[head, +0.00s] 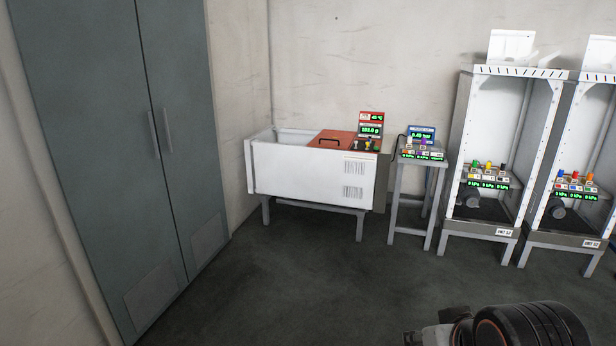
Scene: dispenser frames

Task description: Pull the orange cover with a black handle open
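The orange cover (332,139) lies flat on top of a white box-shaped unit (300,168) on grey legs by the back wall. Its black handle (327,142) is a small bar on the cover. To the left of the cover, the top of the unit looks open. Part of my arm shows at the bottom right, far from the cover. My gripper's fingers cannot be made out, so its state is not shown.
A red display panel (370,123) stands at the unit's right end. A small grey stand (410,200) with displays is next to it. Two tall dispenser frames (480,240) stand to the right. A grey cabinet (100,130) fills the left. The dark floor (290,280) in front is clear.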

